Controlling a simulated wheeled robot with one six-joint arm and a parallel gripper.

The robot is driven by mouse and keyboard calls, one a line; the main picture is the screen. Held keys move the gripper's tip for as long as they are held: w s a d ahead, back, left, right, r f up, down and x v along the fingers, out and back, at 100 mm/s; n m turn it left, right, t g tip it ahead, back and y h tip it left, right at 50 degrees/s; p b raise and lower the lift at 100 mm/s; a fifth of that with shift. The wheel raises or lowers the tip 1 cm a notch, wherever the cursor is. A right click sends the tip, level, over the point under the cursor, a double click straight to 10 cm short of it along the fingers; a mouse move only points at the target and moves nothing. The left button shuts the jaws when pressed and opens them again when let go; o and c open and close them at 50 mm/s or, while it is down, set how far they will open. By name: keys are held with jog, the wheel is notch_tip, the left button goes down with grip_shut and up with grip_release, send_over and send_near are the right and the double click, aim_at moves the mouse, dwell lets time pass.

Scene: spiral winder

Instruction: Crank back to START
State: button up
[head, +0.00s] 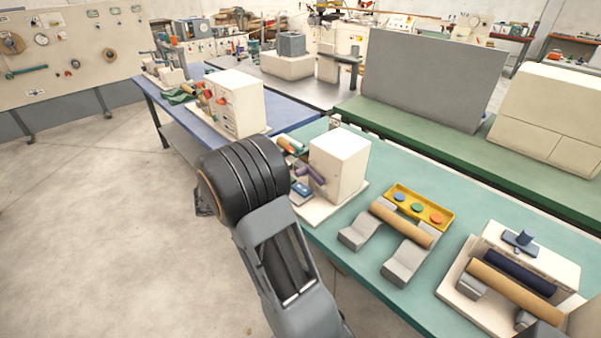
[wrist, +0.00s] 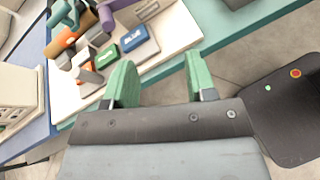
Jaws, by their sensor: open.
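The winder, a white box (head: 340,165) on a pale base plate, stands on the teal table in the head view. A purple roll (head: 311,174) and an orange roll (head: 291,145) sit at its left side. The wrist view shows the purple roll (wrist: 97,17), the orange-brown roll (wrist: 70,35), a green block (wrist: 107,54) and a blue block marked BLUE (wrist: 134,40) on the base plate (wrist: 182,34). My gripper (wrist: 160,82) is open and empty, its green fingers near the plate's front edge. A crank and a START mark cannot be made out. My arm hides the gripper in the head view.
A yellow tray (head: 447,214) with coloured discs and grey stands with a tan roll (head: 401,226) lie right of the winder. Another roller unit (head: 510,285) is further right. A second white machine (head: 236,103) stands on the blue table. Open floor (head: 100,220) lies left.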

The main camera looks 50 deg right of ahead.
aim_at(296, 175)
jog(key=w+d+f+n+t+h, duration=0.2)
jog(key=w+d+f+n+h, duration=0.3)
jog(key=w+d+n, duration=0.15)
jog(key=d+p, duration=0.1)
jog(key=d, duration=0.7)
jog(key=s+d+p, duration=0.1)
jog(key=d, duration=0.3)
jog(key=shift+d+p, duration=0.15)
jog(key=shift+p, duration=0.15)
grip_shut()
